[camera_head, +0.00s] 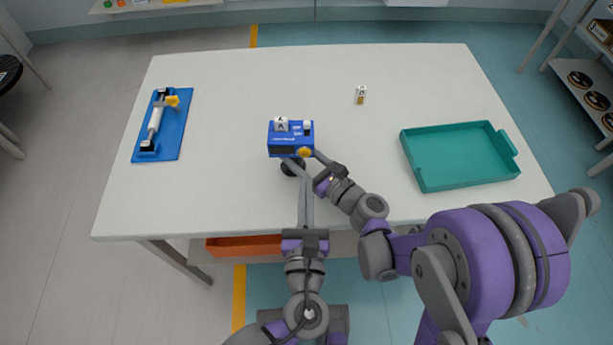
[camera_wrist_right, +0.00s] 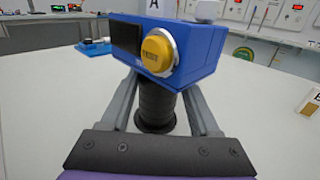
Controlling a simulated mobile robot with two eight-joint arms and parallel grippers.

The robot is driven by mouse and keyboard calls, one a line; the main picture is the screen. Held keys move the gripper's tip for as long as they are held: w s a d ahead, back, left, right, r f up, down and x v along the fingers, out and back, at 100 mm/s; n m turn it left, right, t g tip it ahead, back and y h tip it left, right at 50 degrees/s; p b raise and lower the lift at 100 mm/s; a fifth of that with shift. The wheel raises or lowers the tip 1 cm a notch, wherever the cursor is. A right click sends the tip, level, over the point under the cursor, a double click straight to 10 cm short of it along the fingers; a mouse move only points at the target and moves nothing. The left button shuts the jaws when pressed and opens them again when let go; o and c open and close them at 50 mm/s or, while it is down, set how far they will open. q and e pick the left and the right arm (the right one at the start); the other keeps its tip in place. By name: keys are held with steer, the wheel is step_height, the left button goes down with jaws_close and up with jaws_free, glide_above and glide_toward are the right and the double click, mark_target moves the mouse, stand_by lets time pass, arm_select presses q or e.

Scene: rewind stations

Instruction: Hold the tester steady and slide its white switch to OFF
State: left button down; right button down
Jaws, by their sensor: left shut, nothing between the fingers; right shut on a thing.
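The blue tester (camera_head: 290,139) stands near the table's middle on a black post (camera_wrist_right: 156,105). A white tile marked A and the white switch (camera_head: 307,128) are on top; its setting is too small to read. A yellow button (camera_wrist_right: 157,54) is on the front face. My right gripper (camera_head: 297,163), from the right, is shut on the black post under the tester. Its fingers flank the post in the right wrist view. My left gripper (camera_head: 303,168), from the bottom, is shut and empty, its fingertips in front of the tester in the head view; contact cannot be told.
A blue holder (camera_head: 171,140) with a white roll lies at the table's left. A teal tray (camera_head: 462,187) lies at the right. A small white block (camera_head: 360,94) stands behind the tester. An orange bin (camera_head: 243,248) is under the front edge. The back of the table (camera_head: 290,75) is clear.

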stand_by(0.3)
steer(key=shift+c, duration=0.2)
jaws_free()
